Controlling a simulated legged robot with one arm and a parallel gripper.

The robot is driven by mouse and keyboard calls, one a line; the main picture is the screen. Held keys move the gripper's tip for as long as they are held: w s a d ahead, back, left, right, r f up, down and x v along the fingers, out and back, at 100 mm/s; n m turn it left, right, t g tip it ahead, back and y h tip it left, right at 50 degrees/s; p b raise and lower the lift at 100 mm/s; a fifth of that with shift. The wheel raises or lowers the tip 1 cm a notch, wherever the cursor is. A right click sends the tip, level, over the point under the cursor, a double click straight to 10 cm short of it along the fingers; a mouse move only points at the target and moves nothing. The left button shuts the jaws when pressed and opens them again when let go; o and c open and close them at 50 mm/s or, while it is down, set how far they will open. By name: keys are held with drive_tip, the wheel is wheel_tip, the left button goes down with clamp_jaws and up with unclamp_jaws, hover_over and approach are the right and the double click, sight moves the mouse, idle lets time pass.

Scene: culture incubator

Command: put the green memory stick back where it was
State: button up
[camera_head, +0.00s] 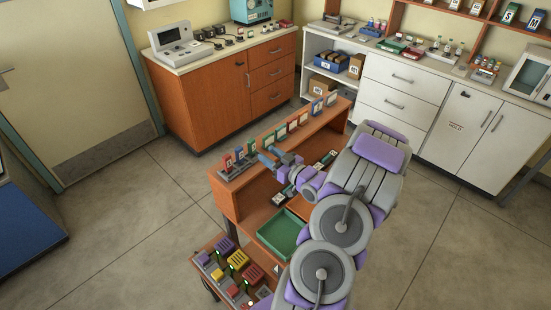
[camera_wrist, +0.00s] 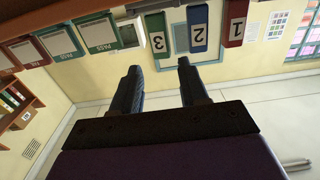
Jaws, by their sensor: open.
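A green memory stick marked 3 (camera_wrist: 157,33) shows at the top of the upside-down wrist view, beside a blue stick marked 2 (camera_wrist: 198,28) and a red stick marked 1 (camera_wrist: 235,22). In the head view the green stick (camera_head: 251,147) stands at the right end of this short row on the orange bench's top shelf. My gripper (camera_wrist: 160,65) is open and empty, its fingertips apart with the green stick's end showing between them. In the head view my gripper (camera_head: 263,158) is just in front of the row. Whether it touches the stick is unclear.
Several framed cards (camera_head: 293,124) stand along the shelf to the right of the sticks. A green tray (camera_head: 284,234) lies lower on the bench. Several coloured modules (camera_head: 238,260) stand at the front left. The floor (camera_head: 120,215) to the left is open.

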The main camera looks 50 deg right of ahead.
drive_tip(key=w+a+g, duration=0.1)
drive_tip(key=g, duration=0.1)
drive_tip(key=w+a+n+g, duration=0.1)
drive_tip(key=g, duration=0.1)
drive_tip(key=shift+w+a+f+n, duration=0.15)
drive_tip(key=shift+w+f+n, duration=0.05)
drive_tip(key=shift+w+n, duration=0.15)
drive_tip(key=shift+w+a+r+g, duration=0.3)
drive_tip(key=shift+w+a+g, duration=0.5)
drive_tip(key=shift+a+g, duration=0.15)
drive_tip(key=a+g, duration=0.1)
drive_tip(key=a+r+g, duration=0.1)
drive_tip(key=a+r+g+h, duration=0.1)
drive_tip(key=shift+w+a, duration=0.15)
drive_tip(key=shift+a, duration=0.2)
drive_tip(key=s+a+r+g+y, duration=0.1)
drive_tip(key=s+a+r+g, duration=0.2)
drive_tip(key=s+a, duration=0.6)
drive_tip(key=s+a+r+g+y, duration=0.1)
drive_tip(key=s+a+r+g, duration=0.3)
drive_tip(key=s+a, duration=0.6)
drive_tip(key=s+a+r+g, duration=0.3)
drive_tip(key=s+a, duration=0.7)
drive_tip(key=a, duration=0.5)
drive_tip(key=shift+r+g+y, duration=0.3)
drive_tip(key=shift+g+y, duration=0.1)
drive_tip(key=shift+g, duration=0.05)
